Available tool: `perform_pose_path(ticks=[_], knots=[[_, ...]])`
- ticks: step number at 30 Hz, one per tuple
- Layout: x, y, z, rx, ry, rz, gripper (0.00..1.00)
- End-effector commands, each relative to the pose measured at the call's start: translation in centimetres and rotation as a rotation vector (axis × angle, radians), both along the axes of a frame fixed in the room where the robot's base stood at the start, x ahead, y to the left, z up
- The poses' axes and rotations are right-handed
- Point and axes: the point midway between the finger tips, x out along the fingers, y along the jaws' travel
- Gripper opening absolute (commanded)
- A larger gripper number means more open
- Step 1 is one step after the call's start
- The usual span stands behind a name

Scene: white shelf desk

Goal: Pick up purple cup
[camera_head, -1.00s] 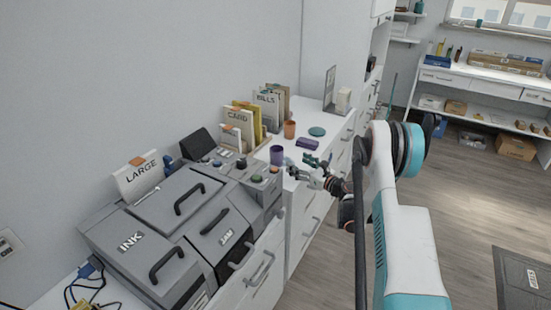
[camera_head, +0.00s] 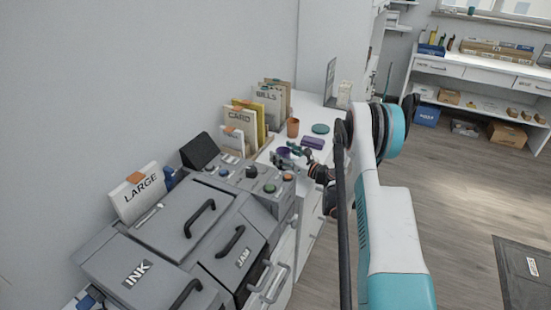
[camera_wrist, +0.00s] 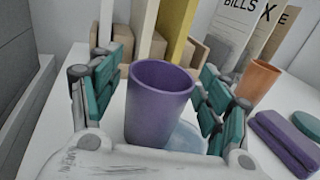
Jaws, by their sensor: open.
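The purple cup (camera_wrist: 158,108) stands upright on the white desk top (camera_wrist: 258,150) in the wrist view. It sits between the two teal-padded fingers of my gripper (camera_wrist: 155,95), which is open. A gap shows between the cup and the left finger; the right finger is close beside the cup, and I cannot tell if it touches.
An orange cup (camera_wrist: 258,82), a purple block (camera_wrist: 284,142) and a teal disc (camera_head: 320,129) lie to the right of the cup. Card and bill folders (camera_head: 240,118) stand behind it along the wall. The grey printer-like machine (camera_head: 180,232) fills the desk at the near left.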

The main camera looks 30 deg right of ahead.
Motion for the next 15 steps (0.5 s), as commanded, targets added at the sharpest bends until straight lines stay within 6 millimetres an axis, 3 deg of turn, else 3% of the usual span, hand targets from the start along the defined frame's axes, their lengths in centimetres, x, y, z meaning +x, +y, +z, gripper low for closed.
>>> perform_pose_path(ticks=[6, 13, 15], knots=[[-0.04, -0.06, 0.01, 0.0, 0.0, -0.001, 0.71], [-0.03, -0.04, 0.01, 0.0, 0.0, 0.0, 0.19], [-0.02, -0.05, 0.01, 0.0, 0.0, -0.001, 0.19]])
